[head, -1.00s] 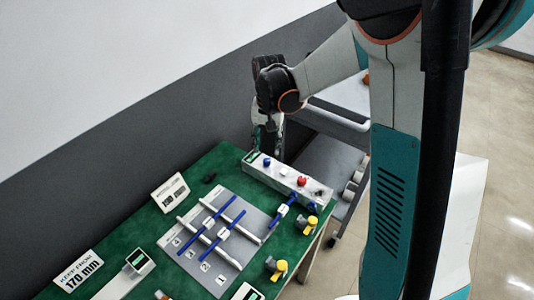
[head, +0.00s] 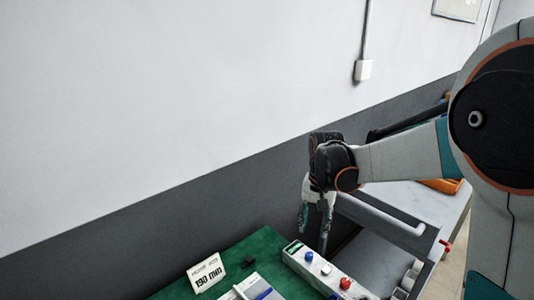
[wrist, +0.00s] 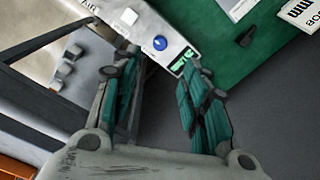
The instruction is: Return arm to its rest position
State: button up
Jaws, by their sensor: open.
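My gripper (head: 314,230) hangs with its fingers down beside the far end of the control panel (head: 318,271) in the head view. In the wrist view my gripper (wrist: 160,76) has its two teal-padded fingers spread apart, with nothing between them. My arm reaches in from the right with its elbow raised. The panel is a pale box with a blue button (head: 309,256), a red button (head: 345,283) and a small green display (wrist: 180,61). I cannot tell the exact height of the fingers above the table.
A wall (head: 180,110) runs behind.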

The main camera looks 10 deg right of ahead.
jog(key=s+r+n+t, duration=0.2)
jog(key=s+r+t, duration=0.1)
jog(key=s, duration=0.8)
jog(key=s+r+n+t, duration=0.3)
jog(key=s+r+t, duration=0.1)
jog(key=s, duration=0.7)
jog(key=shift+s+r, duration=0.3)
jog(key=shift+r, duration=0.35)
jog(key=shift+a, duration=0.1)
jog(key=shift+c, duration=0.2)
dwell(0.8)
